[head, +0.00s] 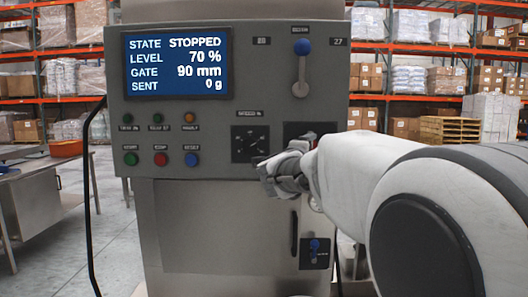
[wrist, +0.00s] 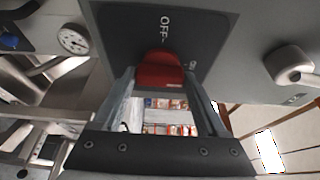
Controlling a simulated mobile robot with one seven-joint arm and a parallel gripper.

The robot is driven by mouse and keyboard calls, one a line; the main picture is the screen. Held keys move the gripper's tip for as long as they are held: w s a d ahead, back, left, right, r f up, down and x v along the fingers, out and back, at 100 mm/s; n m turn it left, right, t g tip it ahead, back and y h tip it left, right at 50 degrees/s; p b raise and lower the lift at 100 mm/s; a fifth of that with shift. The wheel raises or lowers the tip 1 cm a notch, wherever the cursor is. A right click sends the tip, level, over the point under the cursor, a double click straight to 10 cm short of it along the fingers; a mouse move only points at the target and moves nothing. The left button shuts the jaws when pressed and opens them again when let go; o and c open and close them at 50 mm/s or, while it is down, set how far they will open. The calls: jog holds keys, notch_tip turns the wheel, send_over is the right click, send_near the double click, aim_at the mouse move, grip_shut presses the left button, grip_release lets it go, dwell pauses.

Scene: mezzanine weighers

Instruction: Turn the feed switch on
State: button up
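The feed switch is a red knob (wrist: 160,70) on a dark plate (wrist: 205,20) in the wrist view, with OFF printed beside it. The screen (head: 178,64) reads STATE STOPPED, LEVEL 70 %, GATE 90 mm, SENT 0 g.
The control panel (head: 235,100) carries a speed dial (head: 250,143), a blue-knobbed lever (head: 301,65) and several buttons. A black cable (head: 90,190) hangs at left. A metal table (head: 35,190) and shelves (head: 70,50) stand behind.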

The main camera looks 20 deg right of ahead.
jog(key=o, duration=0.3)
jog(key=shift+s+a, duration=0.1)
jog(key=p+v, duration=0.1)
jog(key=v, duration=1.6)
jog(key=shift+a+p, duration=0.15)
jog(key=shift+p, duration=0.25)
